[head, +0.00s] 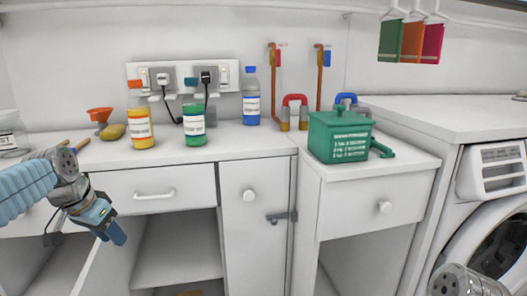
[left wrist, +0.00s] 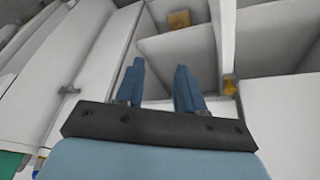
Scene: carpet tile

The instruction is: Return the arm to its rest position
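My left gripper (head: 116,232) hangs in front of the cabinet at the left of the head view, below the counter edge and pointing down. In the left wrist view its two blue fingers (left wrist: 160,85) stand apart with nothing between them. My left arm (head: 25,188) comes in from the left edge. Part of my right arm (head: 465,280) shows at the bottom right of the head view; its gripper is out of frame.
An opened cabinet door (head: 95,268) stands beside my left gripper, with open shelves (head: 178,248) to its right. Bottles, including a yellow one (head: 140,128), and a green box (head: 339,137) stand on the counter. A washing machine (head: 497,215) is at right.

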